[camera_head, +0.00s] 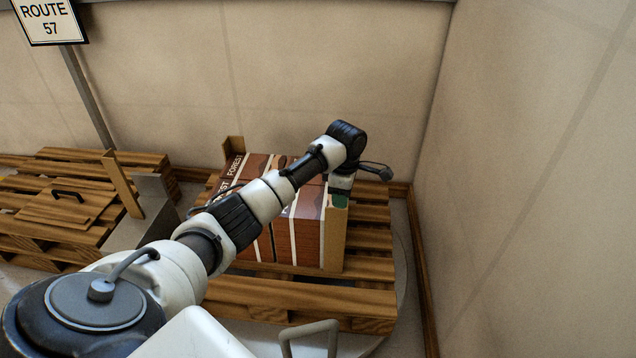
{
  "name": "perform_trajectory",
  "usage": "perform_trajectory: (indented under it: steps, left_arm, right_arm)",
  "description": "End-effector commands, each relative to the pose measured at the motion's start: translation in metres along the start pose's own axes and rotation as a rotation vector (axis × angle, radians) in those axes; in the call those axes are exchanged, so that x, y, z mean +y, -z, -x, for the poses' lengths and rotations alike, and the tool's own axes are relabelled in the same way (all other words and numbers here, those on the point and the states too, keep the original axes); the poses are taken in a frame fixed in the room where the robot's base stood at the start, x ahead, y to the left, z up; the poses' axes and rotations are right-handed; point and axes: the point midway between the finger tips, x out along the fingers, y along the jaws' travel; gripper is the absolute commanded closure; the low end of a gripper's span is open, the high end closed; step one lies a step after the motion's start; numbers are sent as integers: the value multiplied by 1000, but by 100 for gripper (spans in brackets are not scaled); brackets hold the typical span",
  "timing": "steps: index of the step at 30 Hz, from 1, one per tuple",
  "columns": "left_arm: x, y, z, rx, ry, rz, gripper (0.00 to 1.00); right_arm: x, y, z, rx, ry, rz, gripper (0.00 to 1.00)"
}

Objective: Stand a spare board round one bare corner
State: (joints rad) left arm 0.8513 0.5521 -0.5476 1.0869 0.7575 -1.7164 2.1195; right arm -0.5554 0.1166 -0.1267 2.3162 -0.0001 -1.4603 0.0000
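A stack of brown-red cartons with pale stripes (306,240) stands on a wooden pallet (300,299). A tan corner board (335,240) stands upright at the stack's near right corner. My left gripper (340,200) is at the top of this board, pointing down. A green finger pad lies against the board with no gap showing, so it looks shut on it; the far finger is hidden. Another board (233,147) stands at the back left corner. A spare board (122,184) leans in a grey holder (150,205) on the left. My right gripper is not in view.
My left arm crosses over the stack and hides part of it. Another pallet (40,235) with a handled wooden lid (70,202) stands at the left. A "ROUTE 57" sign (50,20) is behind it. Walls close off the back and right.

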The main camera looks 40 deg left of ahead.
Motion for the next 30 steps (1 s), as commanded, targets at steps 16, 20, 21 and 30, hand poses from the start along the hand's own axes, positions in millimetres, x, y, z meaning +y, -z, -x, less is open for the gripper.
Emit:
perform_trajectory:
  steps: [16,20,21,30]
  left_arm:
    - [-271,-68,-138,-37,-213,-1555,67]
    - [-322,-49,-128,28,-278,-1813,67]
    - [-334,-42,-123,55,-289,-1877,67]
    - [-374,-10,-99,191,-296,-2117,67]
  right_arm:
    - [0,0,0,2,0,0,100]
    - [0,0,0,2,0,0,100]
    - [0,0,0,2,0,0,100]
    - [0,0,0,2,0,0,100]
